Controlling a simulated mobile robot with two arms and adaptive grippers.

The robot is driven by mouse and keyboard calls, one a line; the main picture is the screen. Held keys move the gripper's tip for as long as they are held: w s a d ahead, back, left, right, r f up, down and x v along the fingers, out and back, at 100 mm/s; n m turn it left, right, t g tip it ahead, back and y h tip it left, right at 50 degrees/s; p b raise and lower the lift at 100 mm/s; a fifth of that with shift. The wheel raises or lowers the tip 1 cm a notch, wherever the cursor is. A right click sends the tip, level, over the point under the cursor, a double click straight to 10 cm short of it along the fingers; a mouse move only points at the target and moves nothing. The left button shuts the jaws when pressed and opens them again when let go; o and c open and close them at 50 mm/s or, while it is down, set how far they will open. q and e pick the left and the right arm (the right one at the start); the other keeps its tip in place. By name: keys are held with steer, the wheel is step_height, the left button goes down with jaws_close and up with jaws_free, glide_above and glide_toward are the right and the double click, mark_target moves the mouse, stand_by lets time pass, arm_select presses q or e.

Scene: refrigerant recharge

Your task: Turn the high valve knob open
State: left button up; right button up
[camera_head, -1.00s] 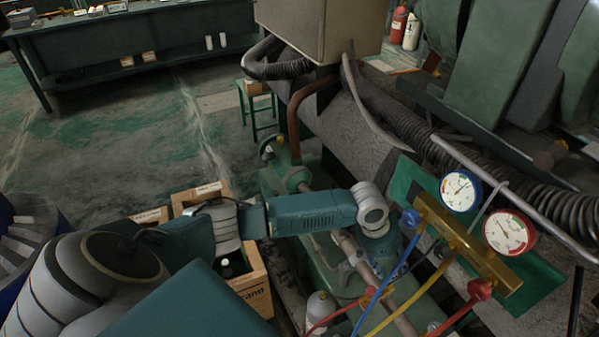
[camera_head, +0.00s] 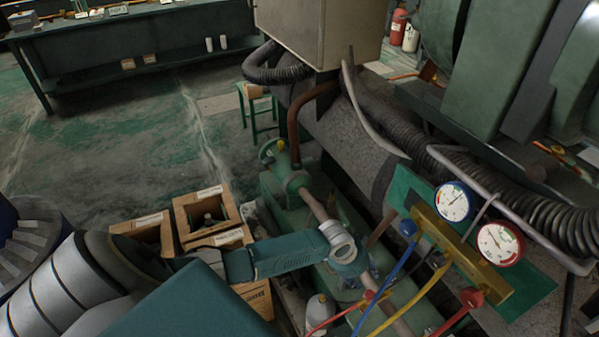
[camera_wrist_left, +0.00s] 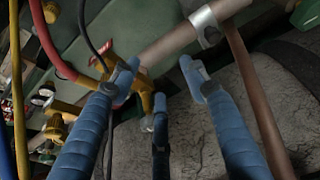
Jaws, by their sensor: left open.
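The brass gauge manifold (camera_head: 455,255) has a blue-rimmed gauge (camera_head: 454,201) and a red-rimmed gauge (camera_head: 500,244). A blue knob (camera_head: 408,229) is at its left end and a red knob (camera_head: 472,297) at its right end. My left gripper (camera_head: 362,278) is left of the manifold, above the pipe, apart from both knobs. In the left wrist view its blue fingers (camera_wrist_left: 160,85) are spread open and empty. A yellow valve fitting (camera_wrist_left: 146,92) with a red part (camera_wrist_left: 103,66) shows near the left fingertip; contact cannot be told. My right gripper is not in view.
Blue, yellow and red hoses (camera_head: 427,291) hang close to my left gripper. A grey bottle (camera_head: 320,312) stands below the arm. A ribbed black hose (camera_head: 530,205) runs behind the manifold. Open floor (camera_head: 110,150) lies at the upper left.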

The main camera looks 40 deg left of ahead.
arm_select(q)
steer(key=s+a+f+n+y+p, duration=0.1)
steer(key=s+a+f, duration=0.1)
steer(key=s+f, duration=0.7)
steer(key=s+a+f+n+g+y+p, duration=0.1)
steer(key=s+a+f+p, duration=0.1)
steer(key=s+f, duration=0.7)
steer(key=shift+s+a+f+n, duration=0.35)
steer(key=shift+s+a, duration=0.5)
steer(key=shift+s, duration=1.25)
steer(key=shift+r, duration=0.1)
steer(key=s+d+f+g, duration=0.1)
steer(key=s+f, duration=0.2)
steer(key=s, duration=0.9)
steer(key=s+f+g, duration=0.1)
steer(key=s+f, duration=0.3)
steer(key=s, duration=0.9)
steer(key=shift+d, duration=0.35)
steer(key=shift+n, duration=0.25)
steer(key=shift+c, duration=0.3)
